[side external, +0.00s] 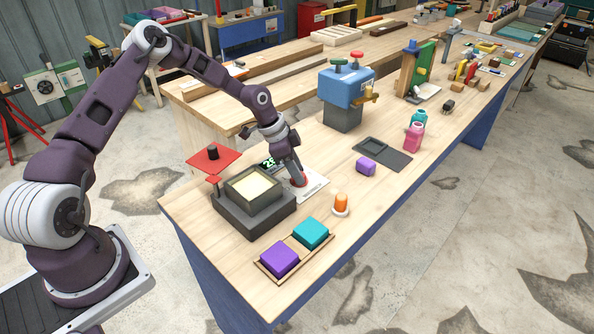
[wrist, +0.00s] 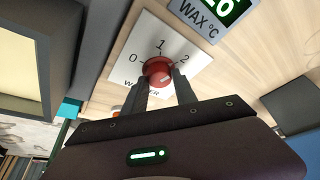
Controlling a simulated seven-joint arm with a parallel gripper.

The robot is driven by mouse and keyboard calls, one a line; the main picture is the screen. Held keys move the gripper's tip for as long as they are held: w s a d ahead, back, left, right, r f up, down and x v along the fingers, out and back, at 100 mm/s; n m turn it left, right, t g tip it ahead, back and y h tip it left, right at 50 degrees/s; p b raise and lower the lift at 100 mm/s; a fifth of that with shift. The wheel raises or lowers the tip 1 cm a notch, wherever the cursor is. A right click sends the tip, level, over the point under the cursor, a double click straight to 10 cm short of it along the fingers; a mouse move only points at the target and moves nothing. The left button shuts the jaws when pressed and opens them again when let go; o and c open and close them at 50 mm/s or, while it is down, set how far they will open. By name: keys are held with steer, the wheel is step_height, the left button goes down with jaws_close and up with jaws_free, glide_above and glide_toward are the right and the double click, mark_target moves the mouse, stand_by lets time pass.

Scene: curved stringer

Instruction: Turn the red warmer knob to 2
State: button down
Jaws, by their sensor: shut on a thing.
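The red warmer knob (wrist: 157,69) sits on a white dial plate (wrist: 190,62) marked 0, 1 and 2, with the lettering below partly hidden by my fingers. My gripper (wrist: 162,77) is shut on the knob, with one finger on each side of it. A pale mark shows on the knob's face, but I cannot tell for certain which number it points to. In the side external view, my gripper (side external: 297,181) reaches down to the plate (side external: 315,186), and only a bit of red knob (side external: 303,183) shows beside the fingers.
The wax warmer (side external: 254,213), a dark box with pale wax, stands just left of my gripper, near a red plate (side external: 213,160). A green-digit WAX °C display (wrist: 199,12) lies beside the dial.

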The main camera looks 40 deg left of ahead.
steer(key=shift+f+m+g, duration=0.1)
steer(key=shift+m+g, duration=0.2)
steer(key=shift+m, duration=0.5)
steer(key=shift+a, duration=0.1)
steer(key=c, duration=1)
jaws_free()
steer(key=v, duration=0.7)
steer(key=shift+a, duration=0.1)
